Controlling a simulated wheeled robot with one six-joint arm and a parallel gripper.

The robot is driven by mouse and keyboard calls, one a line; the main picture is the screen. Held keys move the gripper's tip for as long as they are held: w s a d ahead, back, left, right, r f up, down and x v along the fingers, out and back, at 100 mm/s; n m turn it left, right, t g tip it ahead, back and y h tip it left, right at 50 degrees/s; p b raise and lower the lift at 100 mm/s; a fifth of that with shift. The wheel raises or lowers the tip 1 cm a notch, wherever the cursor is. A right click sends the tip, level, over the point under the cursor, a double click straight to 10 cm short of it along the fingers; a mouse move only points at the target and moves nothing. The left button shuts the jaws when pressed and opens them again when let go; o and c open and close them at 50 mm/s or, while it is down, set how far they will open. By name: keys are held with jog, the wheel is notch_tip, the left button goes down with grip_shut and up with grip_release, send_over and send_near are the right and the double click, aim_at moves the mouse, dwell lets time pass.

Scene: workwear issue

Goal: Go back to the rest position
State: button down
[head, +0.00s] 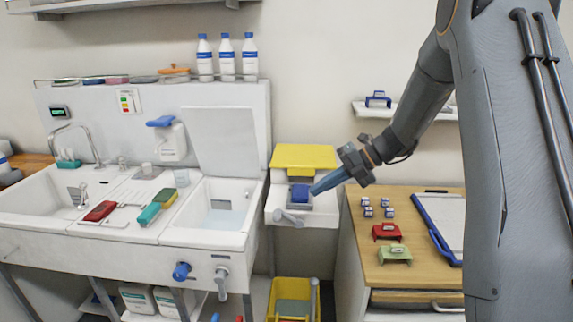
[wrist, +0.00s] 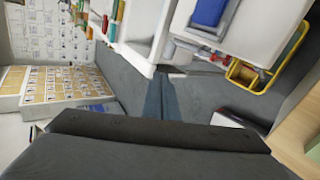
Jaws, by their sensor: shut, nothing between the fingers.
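My gripper (head: 328,181) is shut and empty. Its blue fingers point left and down in the head view, beside a blue block (head: 300,193) that sits in a grey holder on a small white stand. Whether the fingertips touch the block cannot be told from the head view. In the wrist view the closed fingers (wrist: 161,98) are over the grey floor, and the blue block (wrist: 208,12) shows above and to the right, apart from them.
A wooden counter (head: 405,272) at right holds small boxes, a red and a green bracket-like item and a clipboard (head: 440,222). A double sink (head: 215,205) stands at left. A yellow bin (head: 293,299) is below the stand.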

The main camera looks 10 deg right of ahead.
jog(key=s+f+m+h, duration=0.2)
jog(key=s+m+h, duration=0.1)
jog(key=s+m, duration=0.6)
jog(key=s+d+f+m+h+b, duration=0.1)
jog(key=s+m+h, duration=0.3)
jog(key=s+m, duration=0.5)
jog(key=s+f+m+h+b, duration=0.1)
jog(key=s+f+m+h, duration=0.2)
jog(key=s+m, duration=0.6)
jog(key=m, duration=0.8)
jog(key=shift+d+f+m, duration=0.3)
jog(key=shift+d, duration=0.05)
